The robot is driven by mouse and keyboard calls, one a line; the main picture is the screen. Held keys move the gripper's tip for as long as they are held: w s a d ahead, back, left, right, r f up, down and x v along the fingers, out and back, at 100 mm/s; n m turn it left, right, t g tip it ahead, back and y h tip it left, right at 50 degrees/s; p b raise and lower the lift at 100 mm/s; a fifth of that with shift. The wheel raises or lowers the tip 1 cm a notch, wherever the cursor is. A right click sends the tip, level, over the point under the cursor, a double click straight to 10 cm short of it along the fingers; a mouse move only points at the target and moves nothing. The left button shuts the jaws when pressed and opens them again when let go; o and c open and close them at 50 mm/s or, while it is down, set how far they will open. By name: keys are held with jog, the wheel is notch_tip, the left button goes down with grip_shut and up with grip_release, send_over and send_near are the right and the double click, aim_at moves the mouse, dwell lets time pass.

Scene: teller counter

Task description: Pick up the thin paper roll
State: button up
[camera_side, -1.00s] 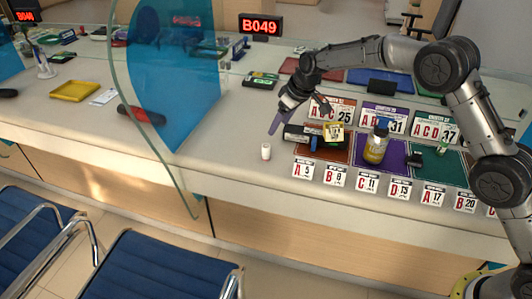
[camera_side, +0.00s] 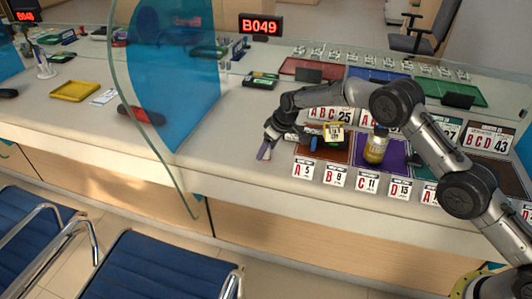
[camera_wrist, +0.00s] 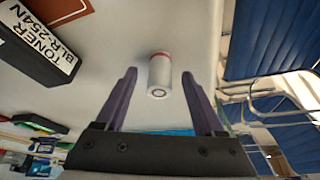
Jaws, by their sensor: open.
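The thin paper roll (camera_wrist: 160,76) is a small white cylinder with a red band at one end. In the wrist view it lies ahead of my gripper (camera_wrist: 158,95), roughly between the lines of the two fingers. The purple fingers are apart and nothing is held between them. In the side view my gripper (camera_side: 265,150) is low over the front part of the counter, where it hides the roll. I cannot tell whether a finger touches the roll.
A dark toner box (camera_wrist: 35,45) is beside the gripper. Number cards (camera_side: 335,174) line the counter's front edge. A curved glass panel (camera_side: 150,110) stands to the left.

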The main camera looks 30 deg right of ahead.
jog(key=shift+x, duration=0.8)
grip_shut()
jog(key=shift+r, duration=0.1)
